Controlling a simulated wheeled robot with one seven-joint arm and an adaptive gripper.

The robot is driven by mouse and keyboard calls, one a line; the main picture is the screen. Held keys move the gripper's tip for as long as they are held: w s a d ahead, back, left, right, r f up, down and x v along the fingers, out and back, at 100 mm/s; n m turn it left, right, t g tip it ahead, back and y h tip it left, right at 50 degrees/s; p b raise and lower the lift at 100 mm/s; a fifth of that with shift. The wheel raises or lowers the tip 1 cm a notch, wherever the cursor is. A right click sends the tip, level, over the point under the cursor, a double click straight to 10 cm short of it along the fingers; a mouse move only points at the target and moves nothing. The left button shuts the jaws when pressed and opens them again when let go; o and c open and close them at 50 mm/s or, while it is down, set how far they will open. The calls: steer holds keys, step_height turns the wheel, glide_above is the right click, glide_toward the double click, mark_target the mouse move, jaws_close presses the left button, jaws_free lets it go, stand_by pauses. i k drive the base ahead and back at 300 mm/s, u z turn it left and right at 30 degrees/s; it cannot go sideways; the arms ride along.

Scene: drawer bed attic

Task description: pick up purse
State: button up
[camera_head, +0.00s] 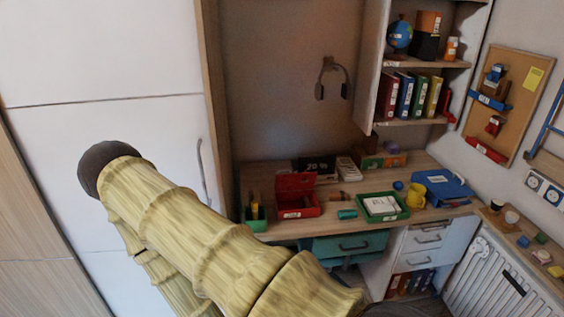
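I cannot make out a purse for certain in the head view. A blue flat case or bag (441,188) with a pale label lies on the right part of the wooden desk; whether it is the purse I cannot tell. My gripper's fingers do not show. A large yellow, ringed, bamboo-like form, which looks like my arm, crosses the lower left and hides part of the floor and the desk's left front.
The desk (331,196) holds a red box (297,198), green tray (382,208), yellow mug (415,195) and green holder (256,217). Shelves with binders (404,95) hang above. A white radiator (510,285) stands at right, a white cabinet door (110,60) at left.

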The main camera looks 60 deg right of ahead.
mark_target(350, 214)
steer(key=u, duration=0.45)
steer(key=i, duration=1.55)
steer(key=z, duration=3)
steer(key=i, duration=0.15)
steer(key=u, duration=0.15)
